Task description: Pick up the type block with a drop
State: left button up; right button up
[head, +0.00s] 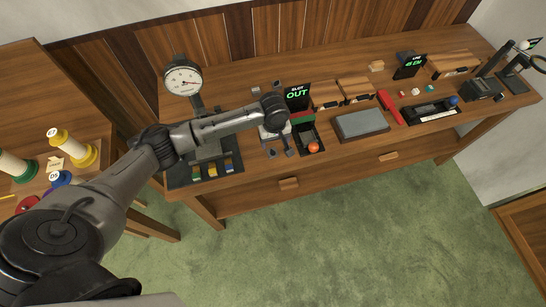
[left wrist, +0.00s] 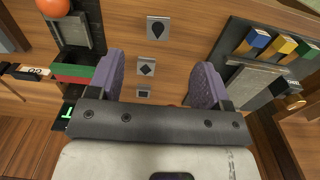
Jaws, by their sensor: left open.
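The type block with a drop (left wrist: 158,28) is a small grey square with a black drop mark, lying on the wooden bench in the left wrist view. A similar block with a diamond (left wrist: 147,67) lies nearer the palm, and a third block (left wrist: 143,94) is closer still, its mark too small to tell. My left gripper (left wrist: 159,63) is open and empty, its two purple fingers on either side of this row in the picture. The drop block lies beyond the fingertips. In the head view my left gripper (head: 280,147) points down over the bench; I cannot make out the drop block there.
An orange ball (head: 313,147) sits in a dark tray beside the gripper, below a sign reading OUT (head: 297,94). A dial gauge (head: 184,81) and a dark base with coloured blocks (head: 212,170) are left. A grey slab (head: 361,124) lies right.

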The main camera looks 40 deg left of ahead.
pick_arm(q)
jog(key=a+n, duration=0.1)
jog(key=a, duration=0.1)
jog(key=b, duration=0.1)
send_over(272, 152)
jog(key=shift+n, duration=0.3)
jog(key=f, duration=0.6)
jog(key=shift+s+d+f, duration=0.1)
jog(key=shift+s+f, duration=0.1)
jog(key=shift+f, duration=0.15)
jog(key=shift+w+f, duration=0.1)
jog(key=shift+f, duration=0.85)
notch_tip(272, 152, down, 4)
jog(key=shift+w+f+b, duration=0.1)
jog(key=shift+w+b, duration=0.05)
jog(key=shift+b, duration=0.2)
jog(key=shift+f, duration=0.35)
pick_arm(e)
notch_tip(272, 152, down, 2)
jog(key=shift+s+f, duration=0.1)
jog(key=shift+f, duration=0.1)
pick_arm(q)
jog(key=shift+c, duration=0.2)
pick_arm(e)
jog(key=shift+a, duration=0.1)
pick_arm(q)
jog(key=c, duration=0.8)
jog(key=shift+c, duration=1.3)
